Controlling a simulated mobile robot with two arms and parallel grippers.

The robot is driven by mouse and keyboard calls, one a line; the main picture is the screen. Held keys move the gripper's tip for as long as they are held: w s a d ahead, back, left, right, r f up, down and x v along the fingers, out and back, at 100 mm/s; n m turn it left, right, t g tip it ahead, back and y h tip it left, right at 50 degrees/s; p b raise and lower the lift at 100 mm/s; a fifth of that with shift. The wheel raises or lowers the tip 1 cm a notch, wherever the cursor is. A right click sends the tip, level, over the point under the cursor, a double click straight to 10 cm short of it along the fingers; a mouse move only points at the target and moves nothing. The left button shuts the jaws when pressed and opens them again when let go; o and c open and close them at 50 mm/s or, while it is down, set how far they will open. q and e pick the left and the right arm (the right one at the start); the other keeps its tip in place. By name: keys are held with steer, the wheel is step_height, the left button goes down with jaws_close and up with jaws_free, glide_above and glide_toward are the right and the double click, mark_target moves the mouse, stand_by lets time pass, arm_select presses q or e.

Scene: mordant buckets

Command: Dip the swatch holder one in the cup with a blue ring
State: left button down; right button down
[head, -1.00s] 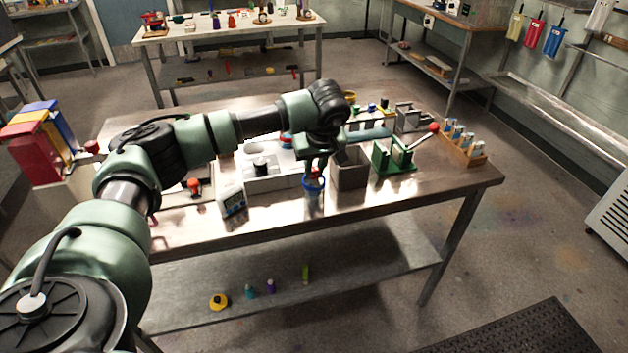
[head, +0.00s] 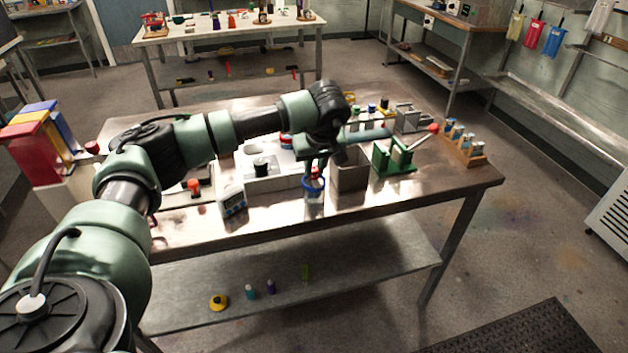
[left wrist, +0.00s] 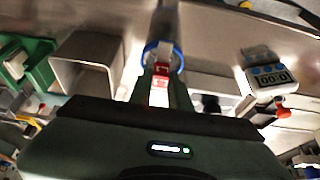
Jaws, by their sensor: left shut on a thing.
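The cup with a blue ring (head: 313,194) stands upright near the front edge of the table. In the left wrist view its blue ring (left wrist: 163,55) shows just beyond my fingertips. My left gripper (head: 314,168) is above the cup, shut on a swatch holder with a red part (head: 315,172). In the left wrist view the red and white holder (left wrist: 159,84) sits between the fingers of my left gripper (left wrist: 162,82). A pale part lies within the ring's outline; how deep it reaches is unclear. My right gripper is not in view.
A grey open box (head: 350,172) stands close right of the cup, with a green stand (head: 393,158) beyond it. A timer (head: 232,201) stands to the left. A wooden rack (head: 463,148) is at the table's right end. The front table edge is near the cup.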

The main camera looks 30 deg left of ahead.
arm_select(q)
steer(key=shift+r, duration=0.35)
steer(key=shift+f, duration=0.2)
steer(key=shift+f, duration=0.25)
steer(key=shift+r, duration=0.2)
steer(key=shift+r, duration=0.25)
steer(key=shift+f, duration=0.1)
steer(key=shift+f, duration=0.35)
